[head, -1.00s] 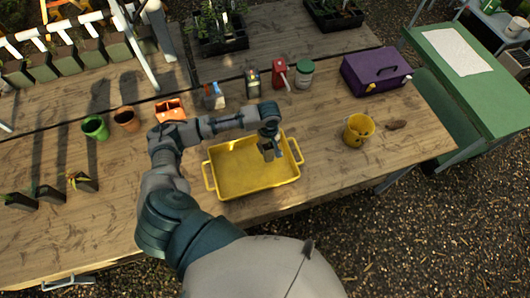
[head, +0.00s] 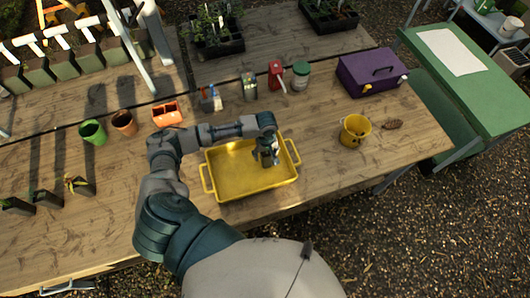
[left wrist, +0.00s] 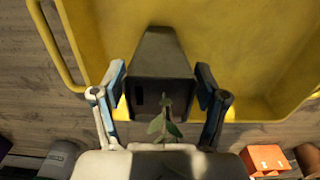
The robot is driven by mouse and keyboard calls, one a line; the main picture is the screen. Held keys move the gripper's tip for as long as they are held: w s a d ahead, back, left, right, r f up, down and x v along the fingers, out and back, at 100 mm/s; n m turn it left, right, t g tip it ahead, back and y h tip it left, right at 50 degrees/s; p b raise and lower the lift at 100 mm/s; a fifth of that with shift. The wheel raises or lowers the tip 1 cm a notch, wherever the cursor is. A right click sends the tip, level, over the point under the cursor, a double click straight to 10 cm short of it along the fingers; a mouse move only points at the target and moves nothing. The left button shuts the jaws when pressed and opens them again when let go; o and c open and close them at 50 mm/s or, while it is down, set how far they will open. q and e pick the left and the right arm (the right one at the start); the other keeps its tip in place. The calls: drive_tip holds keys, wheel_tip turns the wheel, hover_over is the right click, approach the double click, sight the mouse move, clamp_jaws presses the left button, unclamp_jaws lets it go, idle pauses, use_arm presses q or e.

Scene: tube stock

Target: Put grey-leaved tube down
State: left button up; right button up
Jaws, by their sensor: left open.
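The grey-leaved tube (left wrist: 158,52), a dark tapered square pot with a small leafy sprig (left wrist: 165,125), is between my left gripper's fingers in the left wrist view. My left gripper (head: 267,160) is open and low inside the yellow tray (head: 225,186), toward its right side. The fingers stand on both sides of the tube. In the head view the gripper mostly hides the tube. I cannot tell exactly how its base meets the tray floor. The tray wall also shows in the left wrist view (left wrist: 85,30). My right gripper is out of view.
Behind the tray stand an orange container (head: 167,114), a red bottle (head: 275,75) and a green-lidded jar (head: 300,76). A yellow pot (head: 354,131) and a purple toolbox (head: 371,73) are at the right. The tray's left part is clear.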

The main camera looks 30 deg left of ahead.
use_arm(q)
drive_tip(key=shift+d+r, duration=0.1)
drive_tip(key=shift+r, duration=0.05)
wheel_tip(320, 180, up, 12)
drive_tip(key=shift+f, duration=0.1)
idle(0.7)
